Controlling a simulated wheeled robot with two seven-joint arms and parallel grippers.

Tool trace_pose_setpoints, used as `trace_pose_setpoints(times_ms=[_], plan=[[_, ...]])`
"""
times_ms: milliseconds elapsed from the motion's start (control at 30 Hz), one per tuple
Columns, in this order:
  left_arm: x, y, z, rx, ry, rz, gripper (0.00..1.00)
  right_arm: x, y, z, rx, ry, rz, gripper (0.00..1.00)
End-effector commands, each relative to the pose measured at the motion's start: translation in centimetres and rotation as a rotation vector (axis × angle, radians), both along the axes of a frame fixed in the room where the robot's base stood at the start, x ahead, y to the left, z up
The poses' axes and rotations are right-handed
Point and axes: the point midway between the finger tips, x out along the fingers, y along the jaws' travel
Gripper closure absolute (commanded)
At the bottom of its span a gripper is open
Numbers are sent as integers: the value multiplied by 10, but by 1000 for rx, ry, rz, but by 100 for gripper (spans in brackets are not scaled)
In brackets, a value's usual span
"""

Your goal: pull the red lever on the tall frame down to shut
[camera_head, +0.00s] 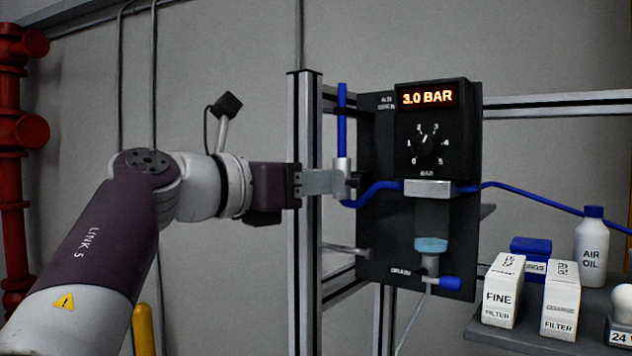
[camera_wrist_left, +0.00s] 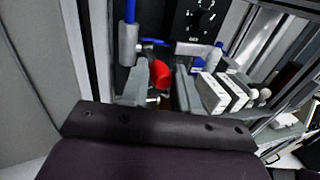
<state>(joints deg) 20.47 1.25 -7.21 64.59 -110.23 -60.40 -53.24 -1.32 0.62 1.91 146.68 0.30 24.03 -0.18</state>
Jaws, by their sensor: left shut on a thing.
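My left gripper (camera_head: 328,183) comes in from the left, at the tall metal frame (camera_head: 304,250). Its grey fingers are beside the silver valve body (camera_head: 342,172) on the blue air line. The red lever (camera_wrist_left: 160,74) shows in the left wrist view between the two fingers of the left gripper (camera_wrist_left: 158,92), which is shut on it. The lever's lower part is hard to make out there. In the head view the lever is hidden by the gripper and valve. My right gripper is not in view.
A black panel (camera_head: 375,235) right of the gripper carries a pressure dial (camera_head: 428,146) and a display (camera_head: 427,96) reading 3.0 BAR. Blue tubing (camera_head: 372,196) runs close to the fingers. Filter boxes (camera_head: 502,290) and an oil bottle (camera_head: 592,250) stand on a shelf at right.

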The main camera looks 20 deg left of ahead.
Motion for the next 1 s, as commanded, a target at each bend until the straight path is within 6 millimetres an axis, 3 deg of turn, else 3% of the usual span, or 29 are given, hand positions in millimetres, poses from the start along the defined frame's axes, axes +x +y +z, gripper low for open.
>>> trace_pose_setpoints(times_ms=[133, 200, 267, 567, 1000], plan=[[-2, -1, 2, 1, -2, -4, 79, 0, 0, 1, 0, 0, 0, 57], [-2, -1, 2, 1, -2, -4, 51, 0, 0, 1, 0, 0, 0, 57], [-1, -1, 2, 1, -2, -4, 36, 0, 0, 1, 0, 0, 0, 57], [-3, 1, 0, 1, -1, -1, 36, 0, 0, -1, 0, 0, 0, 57], [-58, 21, -1, 2, -3, 3, 36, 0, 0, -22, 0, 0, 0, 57]])
